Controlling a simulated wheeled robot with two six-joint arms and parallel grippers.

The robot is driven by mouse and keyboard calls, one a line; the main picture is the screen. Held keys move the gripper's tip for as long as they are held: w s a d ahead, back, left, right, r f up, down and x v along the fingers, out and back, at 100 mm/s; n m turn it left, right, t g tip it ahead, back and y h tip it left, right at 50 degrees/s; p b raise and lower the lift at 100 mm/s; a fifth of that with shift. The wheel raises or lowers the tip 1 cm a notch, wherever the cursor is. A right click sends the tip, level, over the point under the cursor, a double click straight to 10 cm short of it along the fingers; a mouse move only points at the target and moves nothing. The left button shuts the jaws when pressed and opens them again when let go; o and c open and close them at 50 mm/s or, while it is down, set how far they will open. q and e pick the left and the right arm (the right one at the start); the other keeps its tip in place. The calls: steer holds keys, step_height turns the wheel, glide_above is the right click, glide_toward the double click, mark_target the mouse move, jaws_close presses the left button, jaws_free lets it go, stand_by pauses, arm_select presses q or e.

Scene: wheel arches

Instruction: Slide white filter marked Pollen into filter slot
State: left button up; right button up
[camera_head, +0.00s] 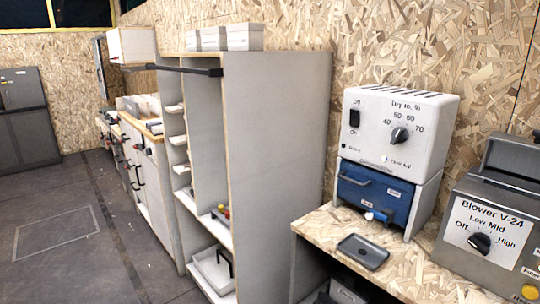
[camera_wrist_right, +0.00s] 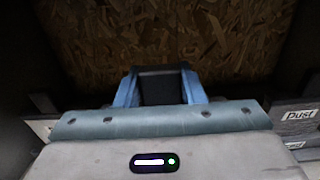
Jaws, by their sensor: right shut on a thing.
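My right gripper (camera_wrist_right: 158,75) shows in the right wrist view, with two blue fingers shut on a dark thing (camera_wrist_right: 160,88) between them. What this dark thing is, I cannot tell. I cannot make out the white filter marked Pollen in either view. A grey piece marked Dust (camera_wrist_right: 298,115) lies at the right of the wrist view, apart from the fingers. I cannot identify the filter slot. A grey blower marked Blower V-24 (camera_head: 490,232) stands at the right in the head view. My left gripper is not in view.
A white dryer (camera_head: 400,125) with a blue drawer (camera_head: 373,195) stands on the wooden bench (camera_head: 310,222). A small dark tray (camera_head: 362,251) lies in front of it. A tall shelf unit (camera_head: 280,150) stands to the left. A chipboard wall (camera_wrist_right: 170,35) fills the wrist view's background.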

steer(key=b+v, duration=0.1)
steer(key=v, duration=0.7)
steer(key=shift+s, duration=0.2)
steer(key=shift+a+f, duration=0.15)
steer(key=shift+a, duration=0.05)
